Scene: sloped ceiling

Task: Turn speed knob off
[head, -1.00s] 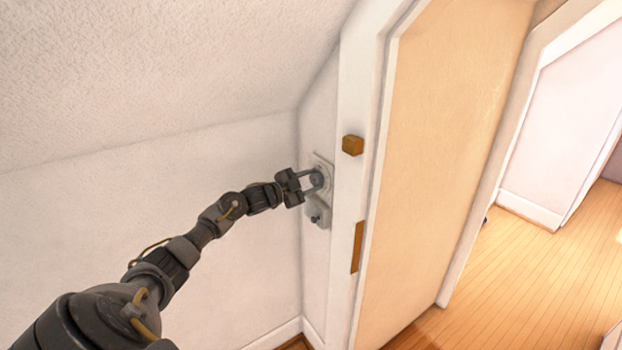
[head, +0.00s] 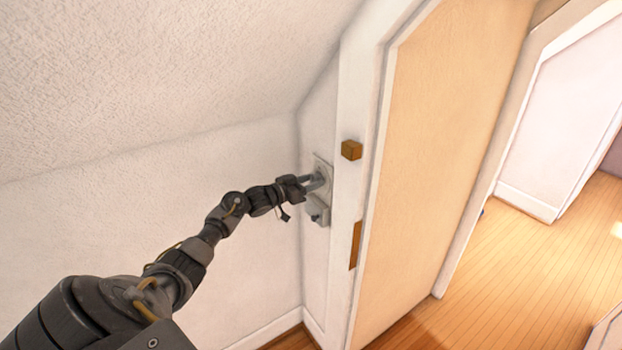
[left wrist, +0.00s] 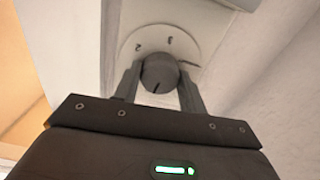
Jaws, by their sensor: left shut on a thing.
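The speed knob (left wrist: 160,72) is a dark grey round knob on a pale round dial plate (left wrist: 146,38) with printed figures, seen in the left wrist view. A dark line on the knob's face points toward the bottom of that view. My left gripper (left wrist: 161,84) is shut on the knob, one finger on each side. In the head view my left gripper (head: 318,181) reaches the upper part of the pale wall plate (head: 326,168), and its fingers mostly hide the knob there. My right gripper is not in view.
A second pale control box (head: 318,208) sits just below on the same narrow wall. A white door frame (head: 349,110) with a brown block (head: 351,150) stands close to the right. The sloped ceiling (head: 150,70) hangs over the arm. Wooden floor (head: 530,270) is open at right.

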